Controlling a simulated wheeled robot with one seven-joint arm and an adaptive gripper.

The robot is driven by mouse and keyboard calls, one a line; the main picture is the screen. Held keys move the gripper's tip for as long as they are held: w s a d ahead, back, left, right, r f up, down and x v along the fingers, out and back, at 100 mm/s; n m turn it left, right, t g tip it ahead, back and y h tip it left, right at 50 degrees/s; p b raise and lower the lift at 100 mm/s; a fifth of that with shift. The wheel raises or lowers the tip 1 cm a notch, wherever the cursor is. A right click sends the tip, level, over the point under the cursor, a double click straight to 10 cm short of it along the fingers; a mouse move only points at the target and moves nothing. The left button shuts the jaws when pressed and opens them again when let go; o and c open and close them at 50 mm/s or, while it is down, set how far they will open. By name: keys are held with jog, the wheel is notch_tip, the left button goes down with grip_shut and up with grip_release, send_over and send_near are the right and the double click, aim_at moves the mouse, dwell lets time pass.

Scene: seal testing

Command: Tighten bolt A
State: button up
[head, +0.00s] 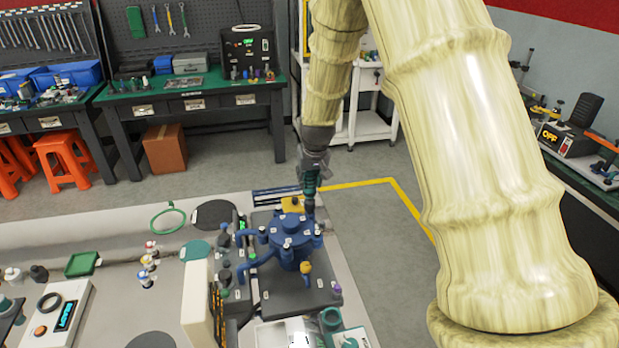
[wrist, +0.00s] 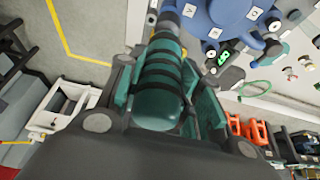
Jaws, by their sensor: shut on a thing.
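A blue round seal-test fixture (head: 290,238) stands on a dark plate on the table, with several small labelled bolts around its lid. I cannot read which one is bolt A. My gripper (head: 311,178) is above the far right edge of the fixture, pointing down. It is shut on a teal, black-banded tool handle (wrist: 158,92). The tool's dark lower end (head: 310,205) reaches down to the lid's rim; whether it sits on a bolt there I cannot tell. The fixture (wrist: 228,18) also shows at the top of the wrist view.
A yellow knob (head: 305,268) and a purple-topped piece (head: 337,288) are at the fixture's near right. A cream upright panel (head: 197,303) stands left of it. A green ring (head: 167,218) and small bottles (head: 148,262) lie further left. Floor right of the table is clear.

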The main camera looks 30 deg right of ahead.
jog(key=shift+f+b, duration=0.35)
jog(key=shift+f, duration=0.55)
dwell(1.5)
